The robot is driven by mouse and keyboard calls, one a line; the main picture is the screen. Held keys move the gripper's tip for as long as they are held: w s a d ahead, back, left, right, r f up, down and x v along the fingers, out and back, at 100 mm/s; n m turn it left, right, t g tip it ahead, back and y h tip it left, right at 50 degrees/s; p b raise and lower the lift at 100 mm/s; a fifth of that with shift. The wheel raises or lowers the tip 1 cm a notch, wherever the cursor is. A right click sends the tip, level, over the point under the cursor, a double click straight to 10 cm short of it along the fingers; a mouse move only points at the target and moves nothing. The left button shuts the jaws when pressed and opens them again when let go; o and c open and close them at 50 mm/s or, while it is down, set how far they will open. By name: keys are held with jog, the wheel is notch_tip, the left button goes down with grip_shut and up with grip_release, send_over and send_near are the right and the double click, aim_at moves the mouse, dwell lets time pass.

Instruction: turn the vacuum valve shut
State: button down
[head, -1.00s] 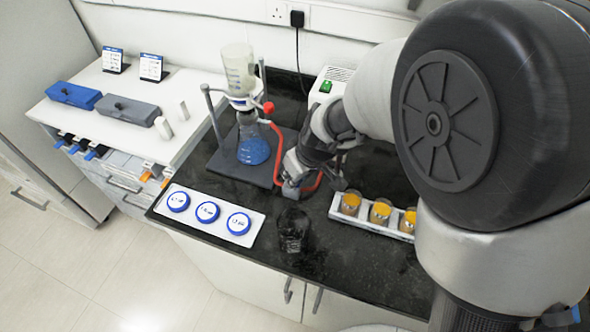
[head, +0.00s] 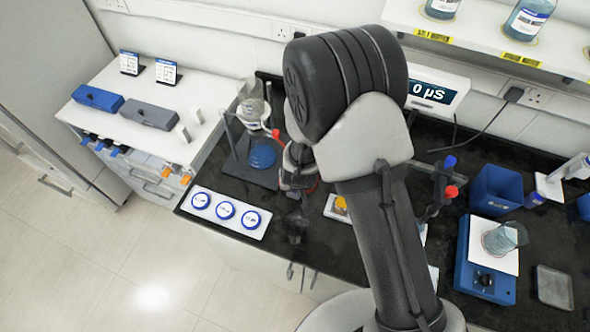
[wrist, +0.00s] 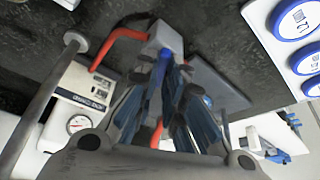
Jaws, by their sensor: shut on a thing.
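The vacuum valve shows in the wrist view as a grey block (wrist: 160,40) with a blue handle (wrist: 166,62). Red hose (wrist: 120,40) runs from the block. My gripper (wrist: 165,82) is shut on the blue handle; the fingers hide much of it, so its angle is unclear. In the head view my gripper (head: 292,184) is low over the black bench, just right of the flask with blue liquid (head: 262,156). My arm hides the valve there.
The filter stand's base plate (head: 240,176) lies left of my gripper. A tray with blue-lidded dishes (head: 232,218) is in front. A pump box with a gauge (wrist: 78,122) shows in the wrist view. A blue balance (head: 485,282) stands at the right.

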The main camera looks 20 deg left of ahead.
jog(key=shift+a+r+m+t+h+p, duration=0.3)
jog(key=shift+m+p, duration=0.65)
jog(key=shift+p, duration=1.1)
jog(key=shift+d+r+m+h+p, duration=0.1)
jog(key=shift+m+h+p, duration=0.3)
jog(key=shift+m+p, duration=1.1)
jog(key=p, duration=0.3)
jog(key=shift+a+f+m+h+p, duration=0.1)
jog(key=shift+f+m+h+p, duration=0.2)
jog(key=shift+h, duration=0.1)
jog(key=c, duration=1.7)
grip_release()
jog(key=shift+f, duration=0.1)
jog(key=v, duration=1.2)
jog(key=shift+w, duration=0.1)
